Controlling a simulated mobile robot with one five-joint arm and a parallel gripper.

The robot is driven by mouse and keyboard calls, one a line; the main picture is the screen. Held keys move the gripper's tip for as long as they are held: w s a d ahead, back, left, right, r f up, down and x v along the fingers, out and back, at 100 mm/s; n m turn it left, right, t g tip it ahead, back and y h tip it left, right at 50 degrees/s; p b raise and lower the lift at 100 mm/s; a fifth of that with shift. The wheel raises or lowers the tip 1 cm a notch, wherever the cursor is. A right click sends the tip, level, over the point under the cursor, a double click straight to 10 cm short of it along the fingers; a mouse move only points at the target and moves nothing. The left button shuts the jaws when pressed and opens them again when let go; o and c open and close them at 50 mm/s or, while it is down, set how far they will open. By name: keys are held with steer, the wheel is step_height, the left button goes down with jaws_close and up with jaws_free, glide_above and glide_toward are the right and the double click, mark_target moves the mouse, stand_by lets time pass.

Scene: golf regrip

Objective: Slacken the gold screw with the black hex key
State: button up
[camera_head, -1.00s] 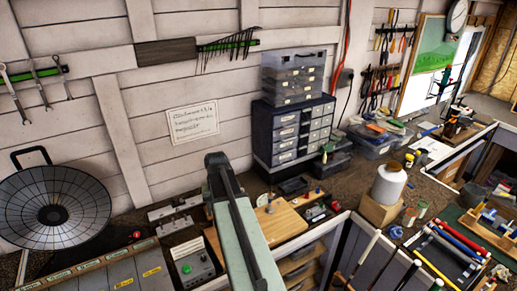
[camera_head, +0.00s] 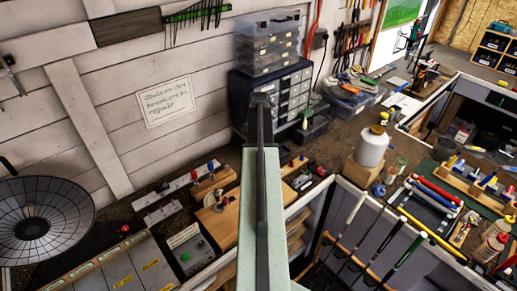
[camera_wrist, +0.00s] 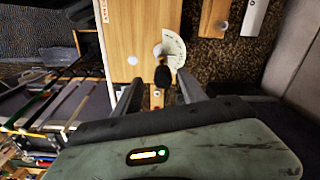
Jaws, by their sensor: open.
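My gripper (camera_wrist: 159,88) is open in the wrist view, its two dark fingers apart. A small dark rounded knob (camera_wrist: 162,77) shows between the fingers; I cannot tell its depth, and nothing is visibly gripped. In the head view my arm covers the middle of the bench and I cannot make out the fingers. Several black hex keys (camera_head: 195,14) hang from a green rack high on the wall at the upper left. I cannot pick out which key is meant. I cannot identify the gold screw in either view.
A wooden board (camera_wrist: 140,25) with a white semicircular dial (camera_wrist: 173,46) lies below my gripper. A grey box with a green button (camera_head: 187,253) and a black mesh dish (camera_head: 40,220) stand left. A white jar (camera_head: 372,147) and golf clubs (camera_head: 385,235) are right.

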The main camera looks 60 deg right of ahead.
step_height(320, 180, down, 6)
steer(key=b, duration=0.4)
steer(key=shift+w+a+b, duration=0.1)
steer(key=shift+w+b, duration=0.05)
steer(key=shift+b, duration=0.25)
steer(key=shift+r, duration=0.1)
jaws_close()
steer(key=n, duration=0.4)
steer(key=c, duration=0.8)
jaws_free()
steer(key=shift+n, duration=0.3)
jaws_close()
